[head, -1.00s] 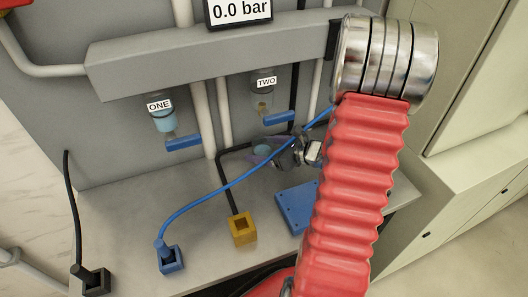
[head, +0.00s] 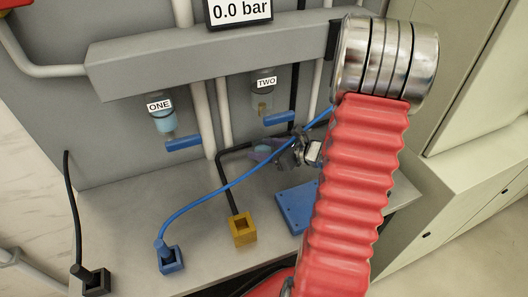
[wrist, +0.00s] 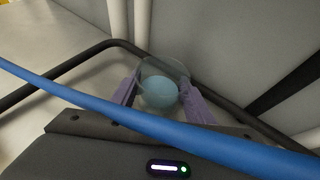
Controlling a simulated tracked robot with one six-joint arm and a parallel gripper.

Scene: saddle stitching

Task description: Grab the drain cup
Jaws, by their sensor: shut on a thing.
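The drain cup (wrist: 158,92) is a clear round cup with pale blue contents. In the wrist view it stands between the two purple fingers of my gripper (wrist: 160,88), which are shut on its sides. In the head view my gripper (head: 265,152) is small, at the back of the bench below the label TWO, and the blue of the cup (head: 262,148) shows between the fingers. My red arm sleeve hides part of the area to the right. I cannot tell whether the cup touches the bench.
A blue hose (head: 225,187) crosses in front of my gripper and across the wrist view (wrist: 120,122). A black pipe (head: 222,170) runs beside it. Blue-handled valves (head: 183,143) hang above. Yellow (head: 243,229) and blue (head: 172,260) sockets and a blue plate (head: 297,207) sit on the bench.

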